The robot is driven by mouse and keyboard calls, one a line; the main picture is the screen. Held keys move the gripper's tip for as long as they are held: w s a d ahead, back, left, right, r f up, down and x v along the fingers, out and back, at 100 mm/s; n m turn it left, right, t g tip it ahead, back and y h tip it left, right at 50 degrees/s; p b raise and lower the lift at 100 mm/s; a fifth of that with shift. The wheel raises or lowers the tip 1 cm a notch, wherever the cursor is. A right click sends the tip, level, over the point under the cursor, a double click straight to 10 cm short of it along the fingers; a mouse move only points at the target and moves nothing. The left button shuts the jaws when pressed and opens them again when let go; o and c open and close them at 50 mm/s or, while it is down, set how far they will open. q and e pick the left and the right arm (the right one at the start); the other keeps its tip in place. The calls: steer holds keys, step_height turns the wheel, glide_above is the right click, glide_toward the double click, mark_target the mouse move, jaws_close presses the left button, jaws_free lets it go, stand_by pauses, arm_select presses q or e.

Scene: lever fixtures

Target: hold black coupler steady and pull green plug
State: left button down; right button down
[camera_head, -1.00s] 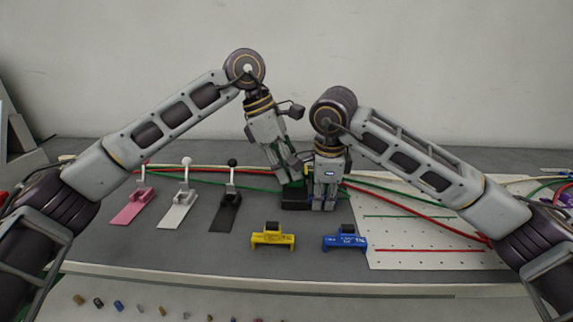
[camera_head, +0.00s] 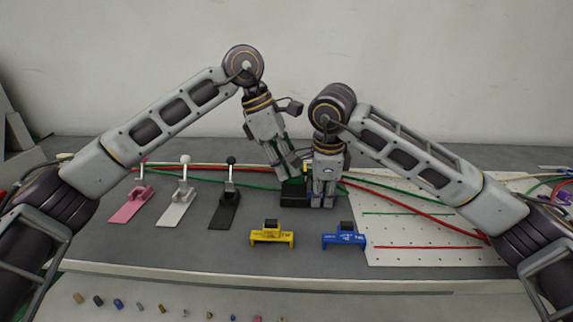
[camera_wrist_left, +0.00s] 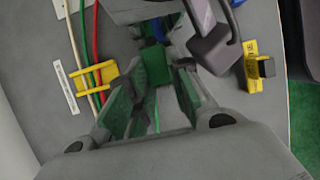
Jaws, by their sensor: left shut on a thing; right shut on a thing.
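The black coupler (camera_head: 293,198) stands on the bench near the middle in the head view, upper side partly hidden by my grippers. My right gripper (camera_head: 323,198) is pointed down and shut on the coupler at its right side. My left gripper (camera_head: 289,170) is tilted over the coupler and shut on the green plug, which is mostly hidden in the head view. In the left wrist view, the green plug (camera_wrist_left: 153,66) shows between the left fingers (camera_wrist_left: 150,100). Whether it is still seated in the coupler I cannot tell.
Pink (camera_head: 131,204), white (camera_head: 179,210) and black (camera_head: 226,210) lever fixtures stand to the left. Yellow (camera_head: 272,237) and blue (camera_head: 344,240) blocks lie in front. A white perforated board (camera_head: 420,230) is at right. Red and green cables run behind.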

arm_select(q)
steer(key=shift+r, duration=2.7)
stand_by(1.4)
steer(key=shift+r, duration=0.9)
arm_select(e)
steer(key=c, duration=1.1)
jaws_free()
steer(key=shift+c, duration=0.2)
step_height(320, 180, up, 12)
steer(key=s, duration=0.2)
steer(key=shift+s+f, duration=0.15)
